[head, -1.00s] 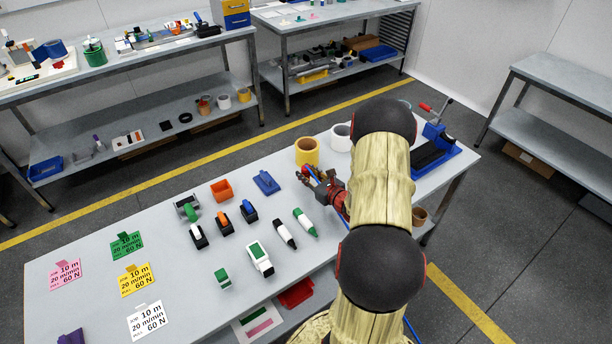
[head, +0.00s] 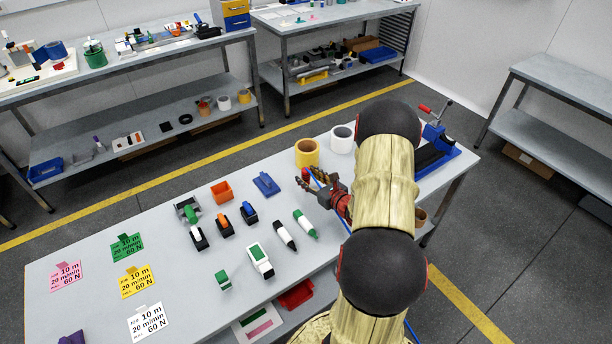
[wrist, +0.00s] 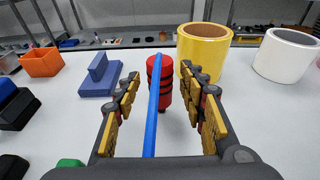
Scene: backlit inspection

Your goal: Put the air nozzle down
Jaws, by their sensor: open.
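The air nozzle, a red ribbed cylinder (wrist: 164,88), stands upright on the table in the wrist view, just beyond my fingertips. A blue hose (wrist: 153,115) runs up the wrist view between my fingers and crosses in front of it. In the head view, the red nozzle (head: 306,174) shows as a small patch left of my gripper (head: 315,184). My gripper (wrist: 162,82) is open, with one finger on each side of the hose, and the red cylinder appears clear of both fingers. The nozzle's lower end is partly hidden by the hose.
A yellow tape roll (head: 307,153) and a white roll (head: 342,139) stand behind the nozzle. A blue block (head: 266,183) and an orange bin (head: 221,191) lie to the left. A blue vise (head: 436,150) is at the right end.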

